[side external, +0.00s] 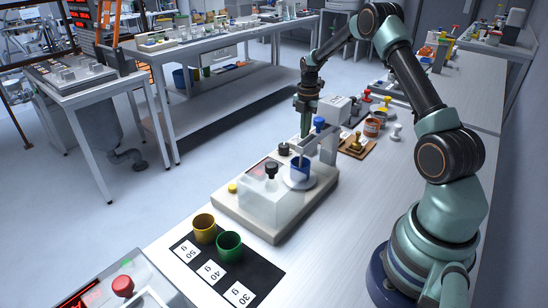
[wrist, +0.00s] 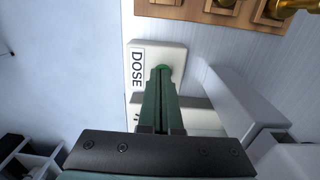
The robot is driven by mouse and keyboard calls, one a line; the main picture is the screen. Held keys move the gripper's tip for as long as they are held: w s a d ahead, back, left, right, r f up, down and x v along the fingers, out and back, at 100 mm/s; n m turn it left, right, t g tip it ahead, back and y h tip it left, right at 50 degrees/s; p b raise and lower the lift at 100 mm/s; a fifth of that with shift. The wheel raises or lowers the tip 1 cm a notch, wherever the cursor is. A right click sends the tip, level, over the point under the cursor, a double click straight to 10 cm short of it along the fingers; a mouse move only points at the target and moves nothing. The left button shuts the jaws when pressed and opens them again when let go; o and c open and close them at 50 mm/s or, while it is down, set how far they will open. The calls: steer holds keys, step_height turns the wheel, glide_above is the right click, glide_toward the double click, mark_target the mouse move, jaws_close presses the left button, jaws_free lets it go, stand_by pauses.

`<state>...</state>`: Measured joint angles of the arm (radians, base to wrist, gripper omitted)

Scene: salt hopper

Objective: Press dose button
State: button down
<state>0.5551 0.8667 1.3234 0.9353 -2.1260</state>
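The dose button shows as a small green rim (wrist: 164,67) beside the black DOSE label (wrist: 137,68) on a pale plate in the wrist view. My gripper (wrist: 161,78) has its two green fingers together, with their tips over the button and hiding most of it. I cannot tell whether the tips touch the button. In the side view my gripper (side external: 304,134) points down above the hopper machine (side external: 250,215), behind the blue cup (side external: 300,172), which stands on a round white pan (side external: 298,184). The button cannot be made out there.
A blue-knobbed lever (side external: 319,122) and a grey upright (side external: 328,150) stand close to my gripper. A yellow cup (side external: 204,228) and a green cup (side external: 229,246) stand on a black numbered mat (side external: 258,278). Brown wooden holders (side external: 357,146) lie at the right of the machine.

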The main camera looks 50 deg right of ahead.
step_height(320, 180, up, 13)
steer(key=shift+r, duration=0.2)
steer(key=shift+a, duration=0.1)
stand_by(0.6)
steer(key=s+a+r+m+t, duration=0.1)
steer(key=s+a+r+m, duration=0.1)
steer(key=a+r+m, duration=0.35)
steer(key=s+a+r+m+t, duration=0.1)
steer(key=s+a+r+m, duration=0.15)
steer(key=a, duration=0.65)
steer(key=s+a+m+t, duration=0.3)
steer(key=s+a+m, duration=0.7)
steer(key=a, duration=0.2)
steer(key=shift+s+a+f, duration=0.25)
steer(key=shift+s+f, duration=0.15)
